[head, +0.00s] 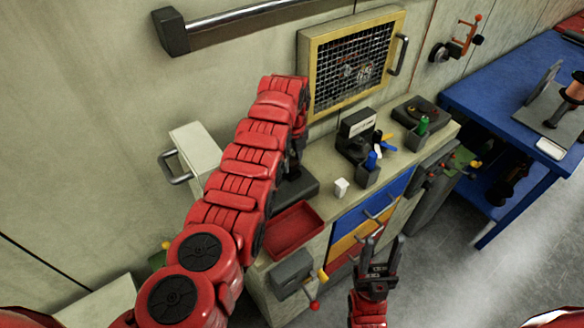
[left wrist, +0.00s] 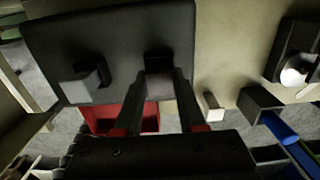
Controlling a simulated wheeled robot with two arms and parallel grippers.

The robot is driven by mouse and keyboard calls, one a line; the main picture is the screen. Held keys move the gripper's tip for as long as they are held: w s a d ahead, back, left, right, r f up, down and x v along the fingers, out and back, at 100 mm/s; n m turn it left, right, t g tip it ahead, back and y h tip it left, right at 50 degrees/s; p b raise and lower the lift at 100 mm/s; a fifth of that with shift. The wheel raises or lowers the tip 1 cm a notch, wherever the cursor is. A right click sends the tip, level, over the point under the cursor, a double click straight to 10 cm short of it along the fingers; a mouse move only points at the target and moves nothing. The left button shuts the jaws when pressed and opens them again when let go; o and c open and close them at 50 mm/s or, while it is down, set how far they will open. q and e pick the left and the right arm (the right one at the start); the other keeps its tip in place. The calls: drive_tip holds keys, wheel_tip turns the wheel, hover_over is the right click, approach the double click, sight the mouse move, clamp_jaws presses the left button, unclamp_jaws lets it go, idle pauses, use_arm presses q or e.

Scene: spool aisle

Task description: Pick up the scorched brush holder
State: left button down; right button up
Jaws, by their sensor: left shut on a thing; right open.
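In the left wrist view, my left gripper (left wrist: 160,88) is shut on a small grey block (left wrist: 159,86), which looks like a brush holder. The block sits at a dark slot in a black plate (left wrist: 120,35); I cannot tell whether it is clear of it. A second grey block (left wrist: 84,86) stands on the plate to the left. Scorch marks cannot be made out on either. In the head view, my red left arm hides most of that gripper, and the black plate (head: 299,190) shows partly beside it. My right gripper (head: 380,258) is open and empty before the drawers.
A yellow-framed mesh panel (head: 350,65) is on the wall behind. A blue table (head: 500,90) stands right.

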sight(292, 162)
idle(0.3)
use_arm(q)
drive_tip(key=shift+r+b, duration=0.45)
drive_tip(key=shift+r, duration=0.05)
wheel_tip(292, 162, up, 6)
drive_tip(key=b, duration=0.3)
drive_tip(key=shift+f, duration=0.2)
wheel_tip(292, 162, up, 3)
drive_tip(key=shift+f+p, duration=0.2)
drive_tip(key=shift+p, duration=0.4)
drive_tip(key=shift+r, duration=0.45)
